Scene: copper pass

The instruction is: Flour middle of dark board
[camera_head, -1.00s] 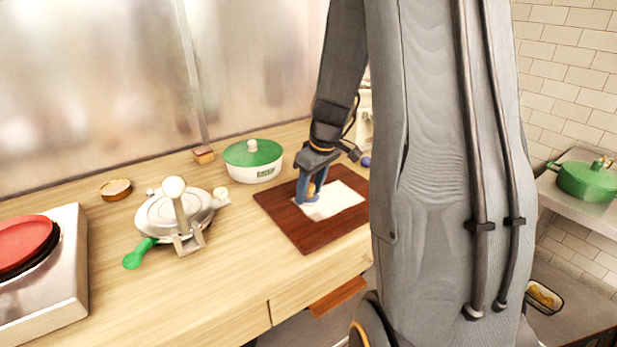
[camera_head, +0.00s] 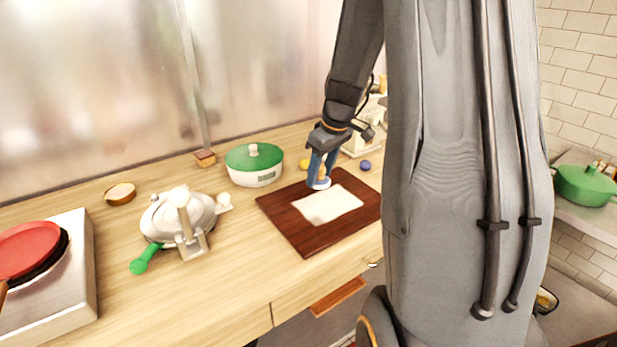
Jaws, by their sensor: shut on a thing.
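The dark board (camera_head: 289,223) lies flat on the wooden counter. A white, roughly rectangular patch that looks like flour (camera_head: 328,206) covers the middle of its surface, with dark wood bare around it. My gripper (camera_head: 321,174) points down at the far edge of the patch, over the back part of the board. Its blue fingers are shut on a small held thing with a white round bottom (camera_head: 320,184). The fingers hide most of it, and I cannot tell whether it touches the board.
A green-lidded white pot (camera_head: 254,166) stands left of the board. A silver press with a green handle (camera_head: 180,218) and a burner with a red pan (camera_head: 30,247) are farther left. A small blue ball (camera_head: 365,165) lies behind the board.

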